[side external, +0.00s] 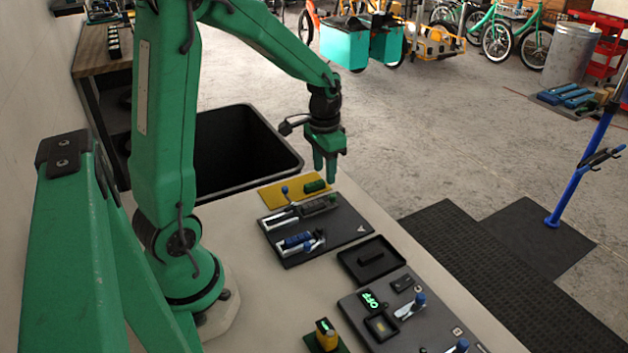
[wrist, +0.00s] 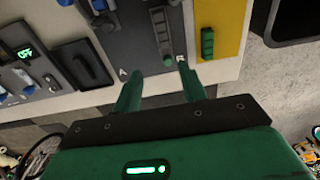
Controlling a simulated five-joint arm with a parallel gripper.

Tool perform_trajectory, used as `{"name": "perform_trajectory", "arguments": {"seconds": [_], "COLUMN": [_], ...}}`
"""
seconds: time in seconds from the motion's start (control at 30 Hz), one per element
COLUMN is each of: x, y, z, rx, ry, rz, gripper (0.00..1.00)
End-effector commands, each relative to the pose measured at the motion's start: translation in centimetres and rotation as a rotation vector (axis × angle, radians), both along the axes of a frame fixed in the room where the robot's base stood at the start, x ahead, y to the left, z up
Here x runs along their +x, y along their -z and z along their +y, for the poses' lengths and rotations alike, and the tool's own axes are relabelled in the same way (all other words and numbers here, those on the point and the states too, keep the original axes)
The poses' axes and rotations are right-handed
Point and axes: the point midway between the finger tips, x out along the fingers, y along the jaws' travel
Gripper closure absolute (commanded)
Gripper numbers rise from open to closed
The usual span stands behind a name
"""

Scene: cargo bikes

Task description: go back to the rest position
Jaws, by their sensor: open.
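My gripper (side external: 326,162) hangs fingers-down above the far end of the bench, near the yellow plate (side external: 290,193). In the wrist view its two fingers (wrist: 160,85) are apart, with nothing between them. A green block (side external: 315,186) lies on the yellow plate, below and beside the fingers. It also shows in the wrist view (wrist: 207,42). A dark board (side external: 345,232) with slides and blue-handled clamps lies in front of the yellow plate.
A black bin (side external: 240,150) stands behind the bench. A black tray (side external: 372,262) and a second dark board (side external: 372,325) with an OFF display (side external: 370,300) lie nearer. A yellow-topped device (side external: 326,335) stands at the near edge. A blue stand (side external: 580,165) is right of the bench.

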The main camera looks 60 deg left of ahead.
Motion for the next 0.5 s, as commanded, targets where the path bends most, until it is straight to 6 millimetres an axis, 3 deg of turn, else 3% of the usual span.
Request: {"name": "perform_trajectory", "arguments": {"seconds": [0.5], "x": [-4.1], "y": [-7.9], "z": [-5.7], "rx": [0.031], "ry": [0.004], "rz": [-0.187], "gripper": [0.58]}}
